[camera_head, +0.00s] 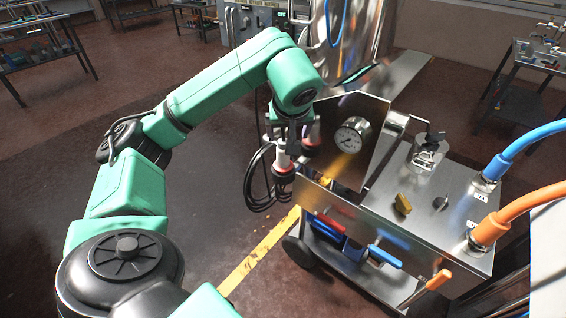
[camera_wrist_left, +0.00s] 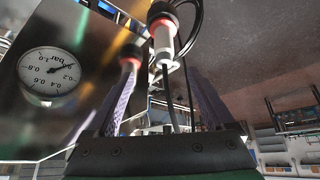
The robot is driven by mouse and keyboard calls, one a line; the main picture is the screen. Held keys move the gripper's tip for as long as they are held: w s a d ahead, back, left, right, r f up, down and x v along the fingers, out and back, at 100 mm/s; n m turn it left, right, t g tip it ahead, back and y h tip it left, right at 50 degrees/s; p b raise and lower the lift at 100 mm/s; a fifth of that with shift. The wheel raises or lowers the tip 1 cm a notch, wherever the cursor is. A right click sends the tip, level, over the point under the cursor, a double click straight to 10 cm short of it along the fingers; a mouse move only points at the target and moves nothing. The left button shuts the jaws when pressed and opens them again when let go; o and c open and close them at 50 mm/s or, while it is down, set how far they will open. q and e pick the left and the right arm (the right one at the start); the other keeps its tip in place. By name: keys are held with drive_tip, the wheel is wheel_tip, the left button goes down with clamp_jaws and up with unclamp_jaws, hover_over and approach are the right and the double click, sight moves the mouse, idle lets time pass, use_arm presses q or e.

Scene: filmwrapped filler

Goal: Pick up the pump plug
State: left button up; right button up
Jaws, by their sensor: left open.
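The pump plug (camera_head: 282,160) has a white body with red and black rings and hangs beside the steel gauge panel of the cart, with a black cable coiled below it. It also shows in the left wrist view (camera_wrist_left: 164,38), upper middle. A second, similar shape on the shiny panel looks like its reflection. My left gripper (camera_head: 290,140) is at the plug, jaws pointing down. My right gripper is not in view.
The looped black cable (camera_head: 258,185) hangs near the cart's left side. A polished cylinder (camera_head: 350,40) stands behind. The floor at left is clear.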

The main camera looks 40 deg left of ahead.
sight(283, 150)
use_arm(q)
drive_tip(key=x, duration=0.9)
drive_tip(key=p+x, duration=0.1)
drive_tip(key=x, duration=0.4)
drive_tip(key=shift+a+f, duration=0.15)
drive_tip(key=shift+a, duration=0.3)
clamp_jaws()
